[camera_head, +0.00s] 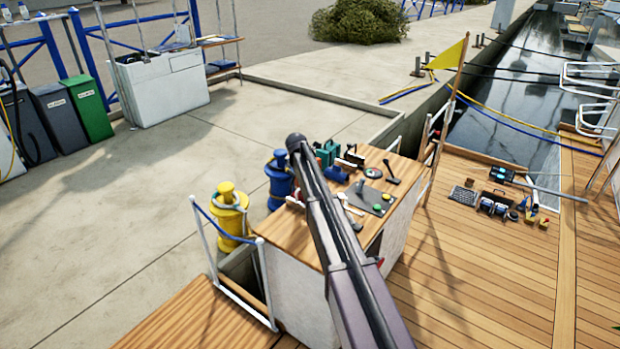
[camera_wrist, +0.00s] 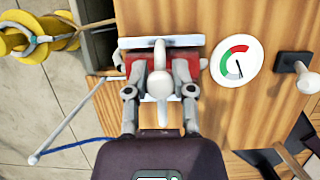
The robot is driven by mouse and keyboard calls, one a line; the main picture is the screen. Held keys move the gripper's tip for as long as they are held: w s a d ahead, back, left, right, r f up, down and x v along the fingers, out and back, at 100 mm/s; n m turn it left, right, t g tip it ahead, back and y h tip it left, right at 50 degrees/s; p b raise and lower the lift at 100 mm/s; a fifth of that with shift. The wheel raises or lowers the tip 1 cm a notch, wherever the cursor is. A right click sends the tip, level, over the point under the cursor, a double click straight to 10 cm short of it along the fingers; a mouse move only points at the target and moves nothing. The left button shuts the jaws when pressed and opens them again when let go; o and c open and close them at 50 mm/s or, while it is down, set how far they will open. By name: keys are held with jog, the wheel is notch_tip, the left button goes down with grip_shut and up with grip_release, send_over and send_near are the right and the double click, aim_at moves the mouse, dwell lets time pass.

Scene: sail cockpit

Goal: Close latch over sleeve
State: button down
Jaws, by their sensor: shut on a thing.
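In the wrist view my gripper (camera_wrist: 160,76) reaches down to a red and white fixture on the wooden top. Its two grey fingers stand on either side of a white lever with a rounded end (camera_wrist: 160,84) and are shut on it. The red body (camera_wrist: 136,62) of the fixture shows around the fingers. A white plate (camera_wrist: 188,41) runs along its far side. The fingers hide much of the fixture, so I cannot tell the sleeve apart or whether the latch lies over it. In the head view my arm crosses the cabinet and my gripper cannot be made out.
A round gauge (camera_wrist: 238,60) is close right of the fixture, with a white-knobbed lever (camera_wrist: 306,82) beyond it. The wooden cabinet top (camera_head: 300,236) holds several tools. A yellow bollard (camera_head: 230,212) and a white rail with blue rope (camera_head: 210,244) stand at left.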

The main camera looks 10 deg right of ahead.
jog(key=shift+w, duration=0.1)
jog(key=shift+c, duration=2.3)
grip_release()
jog(key=shift+f, duration=0.1)
